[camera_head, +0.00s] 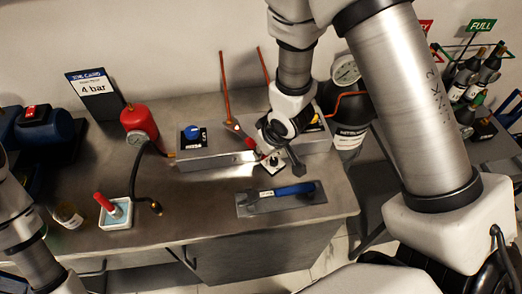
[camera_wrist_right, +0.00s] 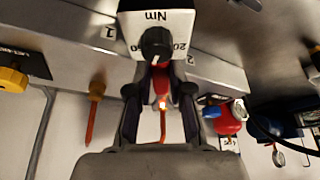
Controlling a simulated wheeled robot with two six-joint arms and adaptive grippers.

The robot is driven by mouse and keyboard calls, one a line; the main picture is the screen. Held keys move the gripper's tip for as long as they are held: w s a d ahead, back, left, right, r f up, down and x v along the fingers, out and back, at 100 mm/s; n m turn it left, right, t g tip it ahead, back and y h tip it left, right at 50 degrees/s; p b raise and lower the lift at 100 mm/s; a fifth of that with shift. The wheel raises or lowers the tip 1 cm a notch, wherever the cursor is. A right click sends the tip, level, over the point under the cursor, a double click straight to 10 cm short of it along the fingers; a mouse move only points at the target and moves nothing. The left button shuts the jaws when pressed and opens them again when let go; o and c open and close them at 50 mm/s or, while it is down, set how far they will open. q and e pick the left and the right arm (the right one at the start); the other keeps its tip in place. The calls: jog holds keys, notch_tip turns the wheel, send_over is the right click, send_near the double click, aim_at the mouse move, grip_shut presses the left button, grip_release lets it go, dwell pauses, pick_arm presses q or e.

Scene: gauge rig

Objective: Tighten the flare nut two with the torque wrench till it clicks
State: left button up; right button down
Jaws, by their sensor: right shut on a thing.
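My right gripper (camera_head: 274,150) is at the front of the grey metal block (camera_head: 215,153) on the bench. In the right wrist view my right gripper (camera_wrist_right: 160,92) is shut on a red part of the torque wrench (camera_wrist_right: 160,80). A white square plate marked Nm with a black dial knob (camera_wrist_right: 156,43) stands just beyond the fingertips. Flare nut two cannot be made out; the wrench and gripper cover that area. Only part of my left arm shows at lower left.
A blue-handled tool (camera_head: 289,190) lies on a grey mat (camera_head: 252,208) in front of the block. A red cylinder (camera_head: 139,122) with gauge and black hose stands left. A white tray (camera_head: 116,221) with a red-handled item and a small jar (camera_head: 68,216) are at front left.

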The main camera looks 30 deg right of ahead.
aim_at(279, 160)
jog(key=shift+w+d+n+b, duration=0.2)
jog(key=shift+d+n+b, duration=0.25)
jog(key=shift+d+n, duration=0.2)
jog(key=shift+s+d+b, duration=0.25)
jog(key=shift+s+b, duration=0.55)
jog(key=shift+s+d+b, duration=0.3)
jog(key=shift+s+b, duration=0.45)
jog(key=shift+b, duration=0.05)
jog(key=shift+s+d+b, duration=0.25)
jog(key=shift+s+b, duration=0.55)
jog(key=shift+r+p, duration=2.35)
